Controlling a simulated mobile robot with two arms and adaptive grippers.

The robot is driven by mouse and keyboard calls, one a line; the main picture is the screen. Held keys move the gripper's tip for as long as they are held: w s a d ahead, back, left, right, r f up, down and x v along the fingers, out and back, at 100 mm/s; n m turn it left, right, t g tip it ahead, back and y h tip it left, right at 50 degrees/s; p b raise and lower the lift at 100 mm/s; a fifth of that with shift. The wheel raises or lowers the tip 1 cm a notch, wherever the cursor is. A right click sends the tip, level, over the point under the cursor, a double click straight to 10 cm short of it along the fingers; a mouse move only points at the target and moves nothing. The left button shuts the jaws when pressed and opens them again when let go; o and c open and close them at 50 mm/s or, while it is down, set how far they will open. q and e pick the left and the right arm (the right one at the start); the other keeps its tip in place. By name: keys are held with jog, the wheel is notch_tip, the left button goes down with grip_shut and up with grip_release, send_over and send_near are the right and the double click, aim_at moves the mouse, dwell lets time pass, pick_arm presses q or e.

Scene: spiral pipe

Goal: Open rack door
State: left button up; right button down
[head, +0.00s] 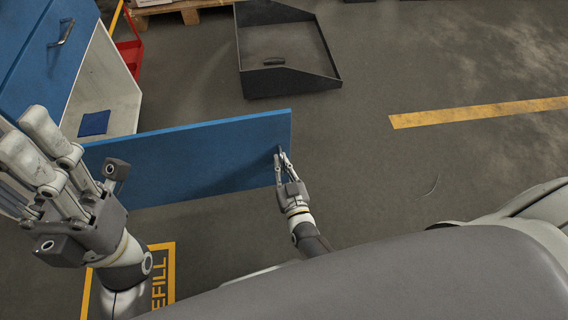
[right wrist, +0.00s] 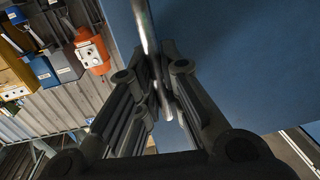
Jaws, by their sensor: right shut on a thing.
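The rack (head: 112,75) stands at the left in the head view, with a white inside and a blue front. Its lower blue door (head: 195,160) is swung wide open and reaches to the right across the floor. My right gripper (head: 283,158) is at the door's free end, shut on the door handle (right wrist: 145,28), a thin metal bar seen in the right wrist view. Part of the handle is hidden by the fingers. My left gripper (head: 45,150) is raised at the left, in front of the rack, with its fingers apart and nothing seen between them.
A blue cloth-like piece (head: 94,123) lies inside the rack. A second blue front with a handle (head: 63,32) is above. A dark open tray (head: 288,55) lies on the floor beyond the door. A red object (head: 131,50) is behind the rack. Floor to the right is clear.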

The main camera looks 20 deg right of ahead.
jog(key=shift+d, duration=0.1)
jog(key=c, duration=1.5)
grip_release()
jog(key=shift+c, duration=0.2)
